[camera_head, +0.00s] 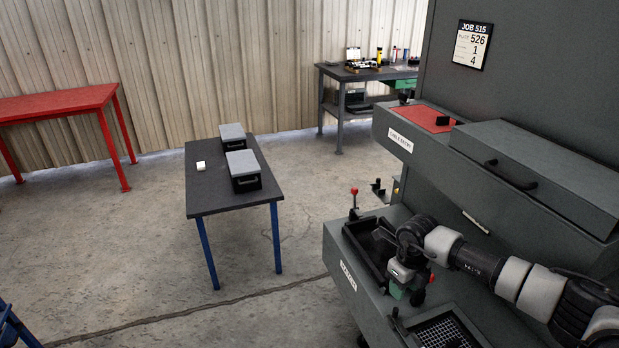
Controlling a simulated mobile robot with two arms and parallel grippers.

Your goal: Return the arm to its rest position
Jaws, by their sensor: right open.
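My right arm reaches in from the right edge over the grey machine (370,300). Its gripper (400,277) points down at the machine's lower ledge, beside a dark open tray (364,250). The gripper is open; the fingertips are small and partly hidden, and I see nothing held between them. A green part (402,292) shows just below the gripper; I cannot tell whether they touch. My left gripper is not in view.
A dark table (205,190) with blue legs carries two grey-lidded boxes and a small white block. A red-topped table (60,103) stands at left, a workbench (345,73) at the back. A lidded compartment (540,165) sits above my arm. A red-knobbed lever (354,200) rises by the ledge.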

